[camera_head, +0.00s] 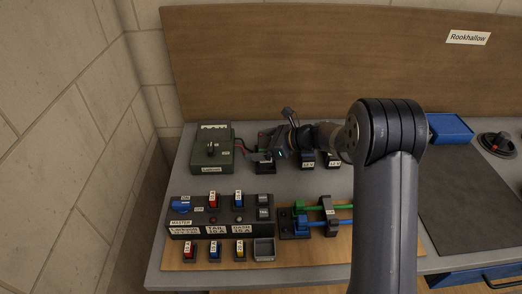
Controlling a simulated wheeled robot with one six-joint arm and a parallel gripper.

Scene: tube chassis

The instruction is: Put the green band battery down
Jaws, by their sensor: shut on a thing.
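My gripper (277,148) is at the back of the grey bench, just right of the green box, with its arm reaching in from the right. It is shut on a small dark block with a bit of green, which looks like the green band battery (281,154). The wrist and fingers hide most of it. I cannot tell whether its underside touches what is below. A dark holder with a white label (264,157) is beside the gripper. Two dark blocks, one with a blue band (307,158) and another labelled one (334,160), stand to the right.
A green box (212,150) with a knob and cable stands left. In front are a black switch panel (222,230), several small labelled blocks, a grey tray (264,250) and a rack with green and blue bars (318,218). A blue tray (450,128) and dark mat (465,190) lie right.

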